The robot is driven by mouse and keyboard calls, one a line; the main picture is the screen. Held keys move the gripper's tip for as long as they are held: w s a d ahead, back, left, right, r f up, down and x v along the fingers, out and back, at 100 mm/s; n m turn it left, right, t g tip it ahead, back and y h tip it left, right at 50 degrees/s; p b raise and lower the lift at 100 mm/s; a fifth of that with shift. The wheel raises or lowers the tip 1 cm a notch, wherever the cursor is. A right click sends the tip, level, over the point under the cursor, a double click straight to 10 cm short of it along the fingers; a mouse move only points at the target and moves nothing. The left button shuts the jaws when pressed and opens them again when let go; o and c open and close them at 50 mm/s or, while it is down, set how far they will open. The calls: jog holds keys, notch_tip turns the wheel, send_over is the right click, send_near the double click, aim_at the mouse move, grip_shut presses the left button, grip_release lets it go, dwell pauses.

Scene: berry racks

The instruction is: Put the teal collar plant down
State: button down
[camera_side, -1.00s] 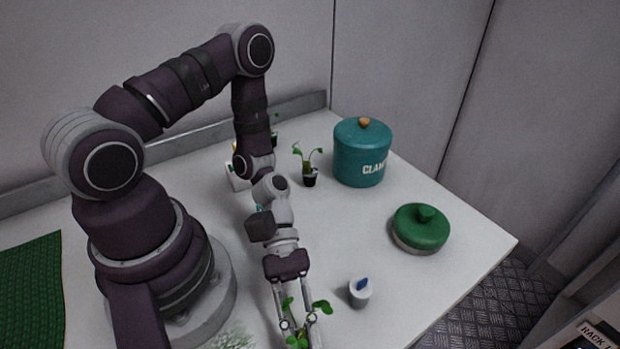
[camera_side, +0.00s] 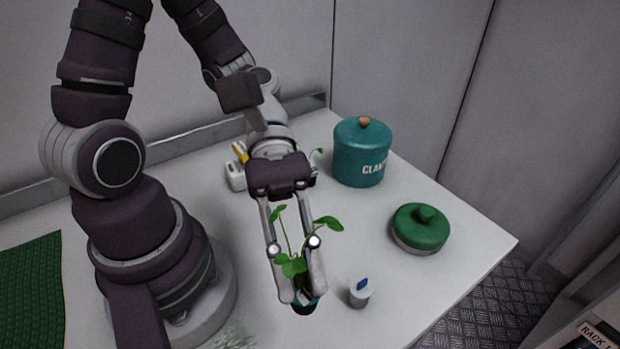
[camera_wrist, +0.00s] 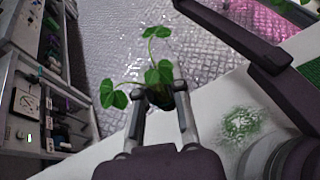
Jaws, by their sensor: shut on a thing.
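The teal collar plant (camera_side: 304,306) is a leafy green seedling in a small dark pot with a teal band, in the lower middle of the side view. My gripper (camera_side: 302,292) is shut on it, with one finger on each side of the pot. The pot looks upright and close to the table's front edge; I cannot tell whether it touches anything below. In the wrist view the plant's leaves (camera_wrist: 158,70) spread beyond my fingertips, and the fingers hide much of the pot.
A green lidded dish (camera_side: 420,229) and a teal canister (camera_side: 362,155) stand farther back on the white table (camera_side: 440,285). Another plant is partly hidden behind my gripper.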

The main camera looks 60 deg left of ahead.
jog(key=shift+r, duration=0.45)
jog(key=w+a+f+n+t+y, duration=0.1)
jog(key=w+a+n+t, duration=0.55)
jog(key=w, duration=0.25)
jog(key=w+a+f+n+t+y, duration=0.2)
jog(key=w+a+n+t, duration=0.45)
jog(key=w, duration=0.35)
jog(key=w+a+r+n+t+y, duration=0.1)
jog(key=w+a+n+t+y, duration=0.25)
jog(key=a, duration=0.65)
jog(key=w+a+r+n+t+y, duration=0.1)
jog(key=a+r+n+t+y, duration=0.1)
jog(key=a+n+y, duration=0.6)
jog(key=f+m, duration=0.1)
jog(key=f, duration=0.4)
jog(key=a+f+h, duration=0.1)
jog(key=f, duration=0.4)
jog(key=a+f+m, duration=0.1)
jog(key=f, duration=0.4)
jog(key=shift+w+a+m+g+h, duration=0.1)
jog(key=shift+a+m+g+h, duration=0.05)
jog(key=shift+m+g+h, duration=0.15)
